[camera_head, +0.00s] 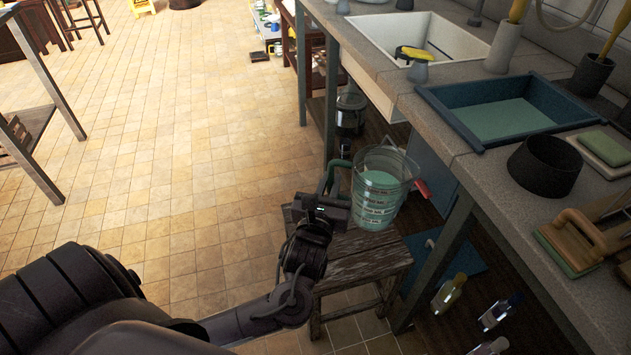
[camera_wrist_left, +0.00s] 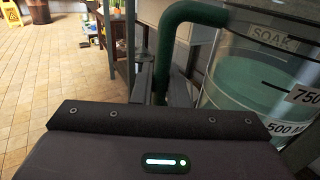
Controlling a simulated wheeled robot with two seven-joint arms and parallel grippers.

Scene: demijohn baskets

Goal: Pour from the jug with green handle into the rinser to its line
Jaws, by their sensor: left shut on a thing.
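The jug (camera_head: 379,192) is clear, with measuring marks and pale green liquid inside. It appears upright at the stool's far edge; I cannot tell if it touches the wood. Its green handle (camera_head: 335,177) is on its left side. My left gripper (camera_head: 328,203) is shut on this handle. In the left wrist view the handle (camera_wrist_left: 166,48) rises between the fingers, and the jug (camera_wrist_left: 262,75) shows the word SOAK and volume marks on the right. I cannot tell for sure which thing is the rinser. My right gripper is not in view.
A wooden stool (camera_head: 365,262) stands below the jug. The counter at right holds a blue basin (camera_head: 455,119) with green liquid, a black ring-shaped vessel (camera_head: 545,166) and brushes. A white sink (camera_head: 462,42) is behind. Bottles (camera_head: 448,293) stand below. The tiled floor at left is open.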

